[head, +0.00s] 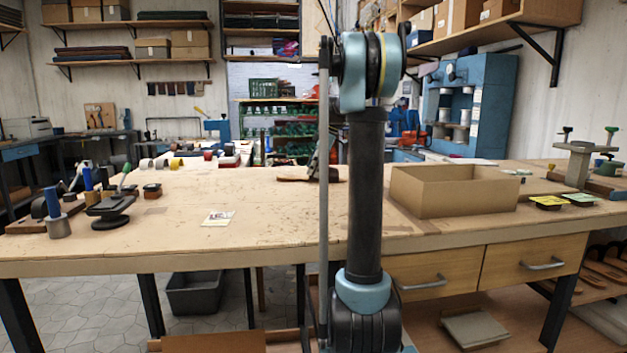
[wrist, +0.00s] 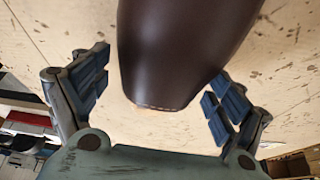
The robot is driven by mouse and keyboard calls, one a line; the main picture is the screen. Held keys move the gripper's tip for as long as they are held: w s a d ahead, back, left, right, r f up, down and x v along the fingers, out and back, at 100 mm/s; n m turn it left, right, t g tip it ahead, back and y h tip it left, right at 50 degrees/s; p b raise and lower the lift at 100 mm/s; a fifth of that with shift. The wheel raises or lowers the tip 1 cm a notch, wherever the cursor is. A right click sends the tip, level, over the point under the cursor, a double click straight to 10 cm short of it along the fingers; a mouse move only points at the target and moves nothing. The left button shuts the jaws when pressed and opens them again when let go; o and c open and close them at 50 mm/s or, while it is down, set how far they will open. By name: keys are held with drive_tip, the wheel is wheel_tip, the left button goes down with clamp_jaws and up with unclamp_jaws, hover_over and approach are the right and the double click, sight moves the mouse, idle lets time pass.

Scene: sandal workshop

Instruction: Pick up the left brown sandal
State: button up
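A brown sandal (head: 293,174) lies on the workbench (head: 270,205) near the middle of the head view, its right part hidden behind my arm and gripper. In the wrist view a smooth dark brown sandal part (wrist: 180,50) with a stitched end fills the top middle. My gripper (wrist: 160,88) is open, with one blue-padded finger on each side of that part. The left finger stands apart from it; the right finger is close to its edge, and I cannot tell whether they touch. My gripper is small and partly hidden by my arm in the head view (head: 318,158).
An open cardboard box (head: 455,195) stands right of my arm. A black shoe-shaped stand (head: 110,208) and hand tools are at the left, with a small card (head: 218,218) on the bench. Rolls (head: 160,163) lie toward the back. The bench front centre-left is mostly clear.

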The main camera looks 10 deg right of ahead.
drive_tip(key=c, duration=0.7)
drive_tip(key=shift+c, duration=0.2)
drive_tip(key=shift+r, duration=0.15)
